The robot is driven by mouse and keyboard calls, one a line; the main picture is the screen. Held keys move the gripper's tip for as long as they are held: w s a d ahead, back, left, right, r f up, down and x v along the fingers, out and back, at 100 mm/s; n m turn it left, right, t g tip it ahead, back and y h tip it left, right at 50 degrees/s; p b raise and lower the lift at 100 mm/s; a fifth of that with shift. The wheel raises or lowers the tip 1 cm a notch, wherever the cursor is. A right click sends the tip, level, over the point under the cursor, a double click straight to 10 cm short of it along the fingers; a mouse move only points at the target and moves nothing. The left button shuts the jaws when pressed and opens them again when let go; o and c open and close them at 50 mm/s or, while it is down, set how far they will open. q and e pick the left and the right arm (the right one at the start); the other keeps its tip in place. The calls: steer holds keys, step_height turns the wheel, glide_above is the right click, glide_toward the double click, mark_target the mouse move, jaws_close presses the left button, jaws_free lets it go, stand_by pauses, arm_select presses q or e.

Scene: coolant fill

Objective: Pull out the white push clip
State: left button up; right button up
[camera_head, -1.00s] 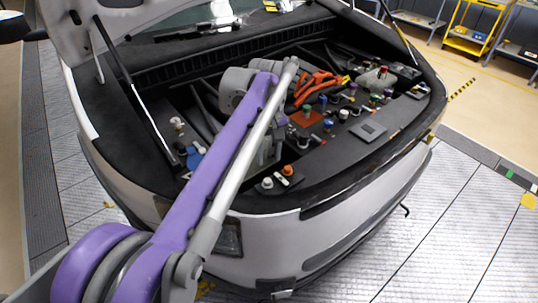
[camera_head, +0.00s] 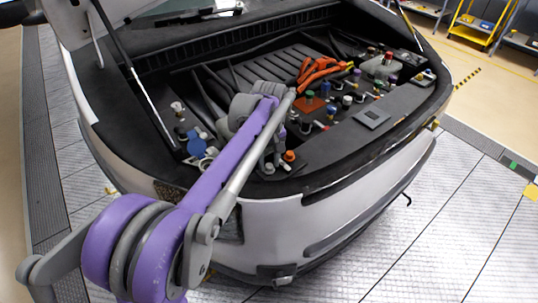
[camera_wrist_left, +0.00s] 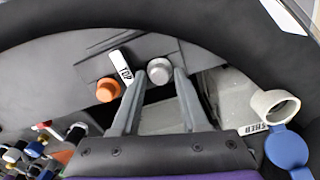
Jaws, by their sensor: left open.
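The white push clip (camera_wrist_left: 159,70), a pale round head, sits on the dark trim near the car's front edge. In the head view the clip (camera_head: 268,168) shows just below my left gripper (camera_head: 272,158). In the left wrist view my left gripper (camera_wrist_left: 160,77) is open, with one finger on each side of the clip. The clip appears between the fingertips; I cannot tell if they touch it. An orange clip (camera_wrist_left: 108,90) sits left of the fingers, with a white "TOP" tag (camera_wrist_left: 121,65) beside it. My right gripper is not in view.
A pale filler neck (camera_wrist_left: 274,104) with an open blue cap (camera_wrist_left: 287,147) stands right of the fingers. Several coloured caps and orange cables (camera_head: 320,69) crowd the engine bay. A prop rod (camera_head: 130,75) stands at left.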

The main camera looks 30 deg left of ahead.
mark_target(269, 165)
arm_select(q)
jaws_close()
steer(key=shift+c, duration=1.8)
jaws_free()
jaws_close()
steer(key=shift+r+p, duration=0.3)
steer(key=shift+r+p, duration=1.55)
steer(key=shift+r, duration=0.5)
